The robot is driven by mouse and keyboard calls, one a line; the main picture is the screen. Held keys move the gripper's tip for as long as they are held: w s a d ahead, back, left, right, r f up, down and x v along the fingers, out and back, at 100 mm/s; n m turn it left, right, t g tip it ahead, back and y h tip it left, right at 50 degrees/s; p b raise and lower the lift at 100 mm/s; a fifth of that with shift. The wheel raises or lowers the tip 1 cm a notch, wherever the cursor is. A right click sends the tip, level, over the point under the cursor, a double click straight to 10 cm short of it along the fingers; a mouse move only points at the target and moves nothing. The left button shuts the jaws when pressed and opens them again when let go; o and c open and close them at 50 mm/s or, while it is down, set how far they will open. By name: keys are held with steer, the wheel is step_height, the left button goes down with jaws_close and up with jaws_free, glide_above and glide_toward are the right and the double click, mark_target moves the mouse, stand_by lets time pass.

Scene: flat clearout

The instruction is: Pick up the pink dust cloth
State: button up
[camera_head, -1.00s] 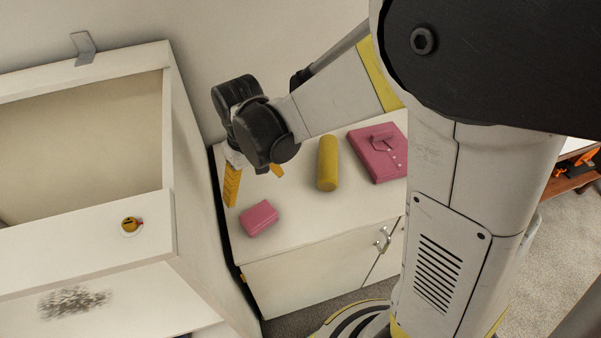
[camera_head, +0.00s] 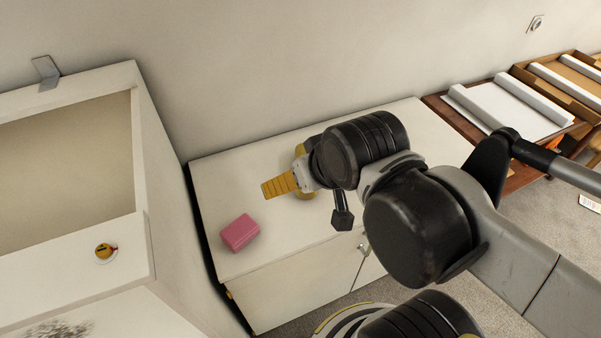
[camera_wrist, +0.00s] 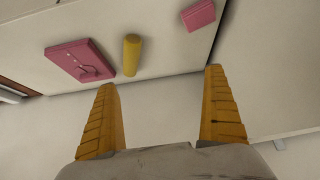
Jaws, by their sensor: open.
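The pink dust cloth (camera_head: 240,232) is a small folded block lying near the left front corner of the white cabinet top. It also shows in the wrist view (camera_wrist: 199,15) at the top right, beyond the fingertips. My gripper (camera_head: 267,188) is above the cabinet, to the right of and behind the cloth in the head view, apart from it. In the wrist view my gripper (camera_wrist: 161,80) has its two yellow fingers spread wide, with nothing between them.
A tall open white unit (camera_head: 142,170) stands left.

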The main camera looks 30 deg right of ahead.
steer(key=shift+f, duration=0.15)
steer(key=n+g+b, duration=0.2)
steer(key=n+g, duration=0.2)
steer(key=g, duration=0.3)
glide_above(239, 228)
step_height(239, 228, down, 14)
steer(key=f, duration=0.2)
steer(key=f+b, duration=0.1)
steer(key=f, duration=0.3)
steer(key=shift+w+a+f+b, duration=0.15)
steer(key=shift+a+f+b, duration=0.15)
steer(key=shift+b, duration=0.1)
steer(key=f+b, duration=0.1)
steer(key=f, duration=0.1)
steer(key=f+b, duration=0.2)
steer(key=f, duration=0.1)
steer(key=shift+d+f, duration=0.25)
steer(key=shift+f, duration=0.05)
steer(key=shift+r, duration=0.15)
steer(key=shift+c, duration=0.7)
steer(key=c, duration=0.9)
